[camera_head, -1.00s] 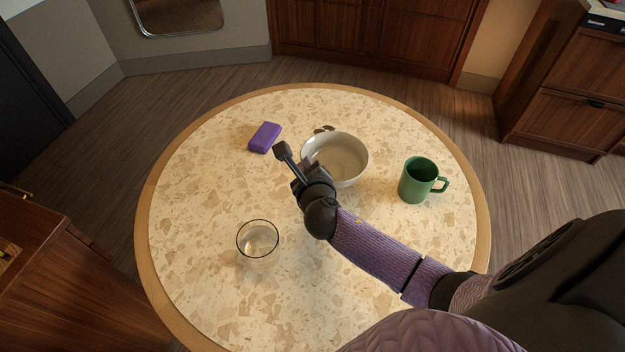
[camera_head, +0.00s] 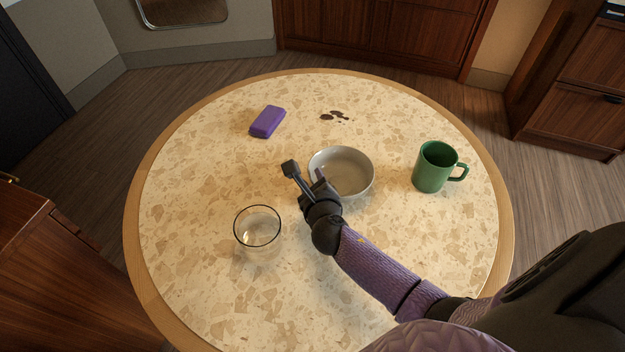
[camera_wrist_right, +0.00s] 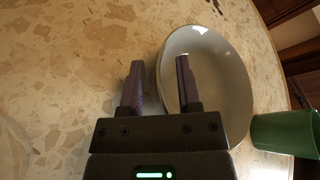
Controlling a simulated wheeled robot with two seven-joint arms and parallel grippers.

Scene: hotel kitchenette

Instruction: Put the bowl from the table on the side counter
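The white-grey bowl (camera_head: 345,178) stands upright on the round table (camera_head: 190,270), right of the table's middle. My right gripper (camera_head: 304,171) is at the bowl's left, near side. Its two fingers are spread apart. One finger is outside the bowl on the left; the other overlaps the bowl's inside. The right wrist view shows the bowl (camera_wrist_right: 215,85) with its left rim between the spread fingers (camera_wrist_right: 160,78). I cannot tell whether either finger touches the rim. My left gripper is not in view.
A green mug (camera_head: 434,168) stands right of the bowl. A clear glass (camera_head: 257,230) stands left and nearer. A purple block (camera_head: 268,122) lies at the back left. Wooden cabinets (camera_head: 50,265) stand beyond the table.

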